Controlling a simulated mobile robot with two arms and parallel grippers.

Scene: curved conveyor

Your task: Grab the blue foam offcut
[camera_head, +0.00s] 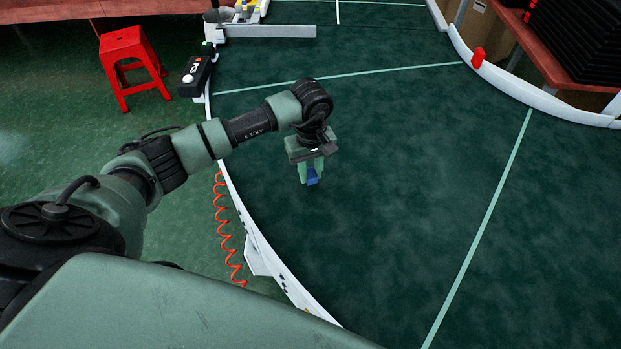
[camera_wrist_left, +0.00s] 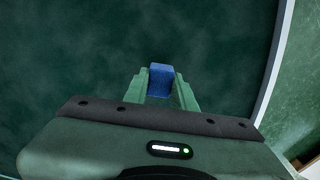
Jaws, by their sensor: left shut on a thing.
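The blue foam offcut (camera_head: 312,178) is a small blue block, seen in the head view between the fingertips of my left gripper (camera_head: 309,174), over the dark green conveyor belt (camera_head: 420,170). In the left wrist view the offcut (camera_wrist_left: 160,80) sits between the two green fingers of my left gripper (camera_wrist_left: 159,86), which is shut on it. Its far end sticks out past the fingertips. I cannot tell whether the offcut touches the belt. My right gripper is not in view.
A white rail (camera_head: 262,248) curves along the belt's left edge, with an orange coiled cable (camera_head: 222,225) outside it. A red stool (camera_head: 130,62) stands at upper left. A red piece (camera_head: 478,57) sits on the far right rail. The belt around my left gripper is clear.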

